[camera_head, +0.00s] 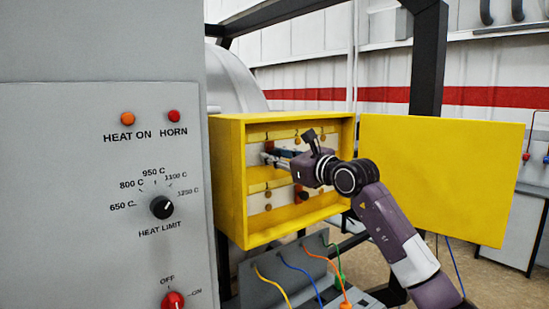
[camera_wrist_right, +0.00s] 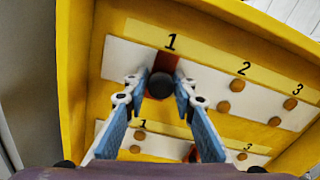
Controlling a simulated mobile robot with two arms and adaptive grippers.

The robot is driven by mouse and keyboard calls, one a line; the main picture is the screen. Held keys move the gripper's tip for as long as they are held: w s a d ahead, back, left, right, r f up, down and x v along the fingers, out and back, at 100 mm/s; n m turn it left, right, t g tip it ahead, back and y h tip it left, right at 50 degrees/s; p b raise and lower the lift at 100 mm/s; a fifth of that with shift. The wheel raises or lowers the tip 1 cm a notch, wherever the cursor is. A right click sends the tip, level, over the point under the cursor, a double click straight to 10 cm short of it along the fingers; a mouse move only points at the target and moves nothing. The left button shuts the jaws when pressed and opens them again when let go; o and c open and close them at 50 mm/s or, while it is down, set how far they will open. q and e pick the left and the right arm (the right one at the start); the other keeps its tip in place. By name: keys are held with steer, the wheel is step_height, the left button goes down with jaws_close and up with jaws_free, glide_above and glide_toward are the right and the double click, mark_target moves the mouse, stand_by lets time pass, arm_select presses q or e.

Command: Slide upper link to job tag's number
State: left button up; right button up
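The upper link shows in the right wrist view as a dark red-brown bar (camera_wrist_right: 165,63) with a black knob (camera_wrist_right: 161,86), under the number 1 of the upper row. My right gripper (camera_wrist_right: 162,82) has its two blue fingers closed in on both sides of this knob, with no clear gap. In the head view the right gripper (camera_head: 270,157) reaches into the yellow box (camera_head: 229,185), and its fingers partly cover the upper row. The lower link's black knob (camera_head: 303,194) shows in the lower row. No job tag can be seen. My left gripper is not in view.
The upper row has brown studs under 2 (camera_wrist_right: 237,85) and 3 (camera_wrist_right: 290,104). The box's yellow door (camera_head: 445,180) stands open at the right. A grey control panel (camera_head: 105,200) with dials is at the left. Coloured cables (camera_head: 340,275) hang below the box.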

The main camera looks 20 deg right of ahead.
steer(key=shift+o, duration=1.3)
steer(key=shift+a+f, duration=0.1)
steer(key=shift+a, duration=0.05)
steer(key=shift+o, duration=0.5)
steer(key=shift+a, duration=0.1)
steer(key=shift+s, duration=0.25)
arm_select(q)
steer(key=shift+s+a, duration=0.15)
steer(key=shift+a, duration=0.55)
arm_select(e)
steer(key=v, duration=1.1)
steer(key=shift+s, duration=0.35)
